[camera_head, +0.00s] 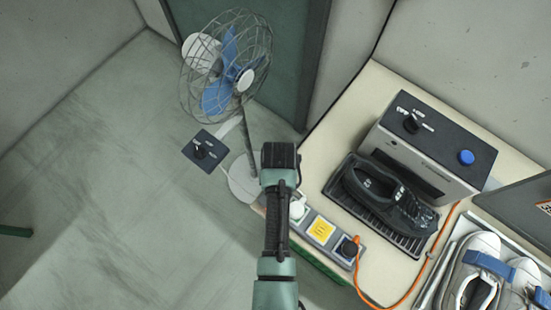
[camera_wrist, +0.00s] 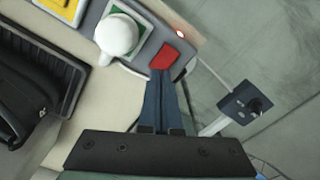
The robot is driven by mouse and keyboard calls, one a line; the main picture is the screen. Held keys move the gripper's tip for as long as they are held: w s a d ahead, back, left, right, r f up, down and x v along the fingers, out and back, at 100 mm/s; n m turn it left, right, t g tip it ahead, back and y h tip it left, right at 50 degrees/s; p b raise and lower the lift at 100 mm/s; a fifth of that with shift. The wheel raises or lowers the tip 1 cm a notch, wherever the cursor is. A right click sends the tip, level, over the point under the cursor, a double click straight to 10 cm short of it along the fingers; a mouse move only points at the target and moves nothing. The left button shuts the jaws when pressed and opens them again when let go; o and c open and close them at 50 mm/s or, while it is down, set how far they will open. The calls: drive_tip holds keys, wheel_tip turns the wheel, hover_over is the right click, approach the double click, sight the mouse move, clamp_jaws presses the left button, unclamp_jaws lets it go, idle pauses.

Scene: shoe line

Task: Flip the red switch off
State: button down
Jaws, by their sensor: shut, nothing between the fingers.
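The red switch (camera_wrist: 172,57) sits at the end of a grey power strip (camera_wrist: 148,50) in the wrist view. My gripper (camera_wrist: 161,73) is shut and empty, with its dark blue fingertips right at the lower edge of the switch. I cannot tell whether they touch it. A small pinkish light (camera_wrist: 180,33) glows beside the switch. In the head view, my gripper's body (camera_head: 280,158) is over the strip's far end and hides the switch. The rest of the strip (camera_head: 334,242) shows to the right along the table's edge.
A white plug (camera_wrist: 117,37) stands close beside the switch. A yellow socket (camera_head: 320,230) and a black plug (camera_head: 348,248) with an orange cord follow. A fan (camera_head: 229,75) stands behind. A black shoe (camera_head: 385,200) lies on a rack before a grey box (camera_head: 425,155).

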drive_tip(key=shift+r+p, duration=1.85)
drive_tip(key=shift+r, duration=0.2)
drive_tip(key=shift+w, duration=0.15)
drive_tip(key=w+r+t+b, duration=0.4)
drive_tip(key=w+r+t, duration=0.3)
drive_tip(key=w+r, duration=0.75)
drive_tip(key=w+r+t+b, duration=0.1)
drive_tip(key=w+r+t, duration=0.25)
drive_tip(key=r, duration=0.45)
drive_tip(key=w+r+t+b, duration=0.1)
drive_tip(key=w+r+t, duration=0.25)
drive_tip(key=r, duration=0.55)
wheel_tip(320, 180, up, 18)
drive_tip(key=s+t+b, duration=0.2)
drive_tip(key=t+b, duration=0.1)
drive_tip(key=t, duration=0.3)
drive_tip(key=s+r+n+t+b, duration=0.1)
drive_tip(key=s+r+t, duration=0.6)
drive_tip(key=s+r, duration=0.8)
wheel_tip(320, 180, up, 3)
drive_tip(key=shift+s+f+b, duration=0.1)
drive_tip(key=shift+s+b, duration=0.3)
drive_tip(key=shift+b, duration=0.15)
